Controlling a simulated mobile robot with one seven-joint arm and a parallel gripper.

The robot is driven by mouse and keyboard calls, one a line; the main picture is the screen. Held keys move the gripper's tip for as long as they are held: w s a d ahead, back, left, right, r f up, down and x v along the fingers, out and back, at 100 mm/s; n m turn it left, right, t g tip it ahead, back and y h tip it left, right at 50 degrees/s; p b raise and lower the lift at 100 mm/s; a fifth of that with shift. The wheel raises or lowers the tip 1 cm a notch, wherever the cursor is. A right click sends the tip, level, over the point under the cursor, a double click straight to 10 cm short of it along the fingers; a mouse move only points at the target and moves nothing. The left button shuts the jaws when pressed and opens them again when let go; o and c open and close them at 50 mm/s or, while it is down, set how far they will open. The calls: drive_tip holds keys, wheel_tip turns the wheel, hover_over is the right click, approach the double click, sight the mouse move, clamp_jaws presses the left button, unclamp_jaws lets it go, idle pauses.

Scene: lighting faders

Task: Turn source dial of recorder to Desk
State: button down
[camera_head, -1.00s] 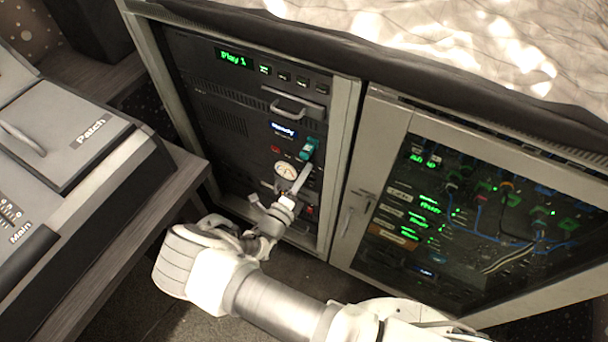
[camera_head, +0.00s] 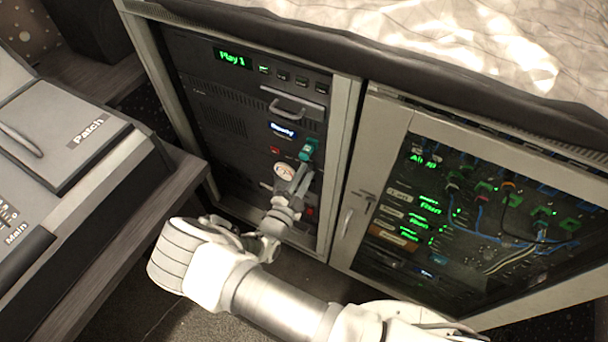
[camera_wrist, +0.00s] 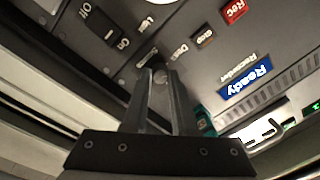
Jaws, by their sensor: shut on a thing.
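The recorder (camera_head: 240,125) is a dark rack panel in the left bay of the cabinet. My gripper (camera_head: 302,168) reaches its lower right part, below a teal piece (camera_head: 308,148) and right of a round white meter (camera_head: 284,170). In the wrist view, my gripper (camera_wrist: 161,80) is shut on the source dial (camera_wrist: 160,72), a small grey knob mostly hidden between the fingers. The labels "Line" (camera_wrist: 145,24) and "Desk" (camera_wrist: 179,51) stand near it, upside down. I cannot make out where the dial points.
The teal piece (camera_wrist: 204,120) is close beside the right finger. A glass-doored rack (camera_head: 470,210) stands right; a mixing desk (camera_head: 70,170) stands left.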

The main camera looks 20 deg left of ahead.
drive_tip(key=n, duration=0.6)
drive_tip(key=shift+w+r+n, duration=0.1)
drive_tip(key=shift+r+n, duration=0.05)
drive_tip(key=shift+n, duration=0.15)
idle(0.5)
drive_tip(key=c, duration=0.7)
unclamp_jaws()
drive_tip(key=s+p, duration=0.2)
drive_tip(key=s, duration=1.5)
drive_tip(key=shift+s+a, duration=0.25)
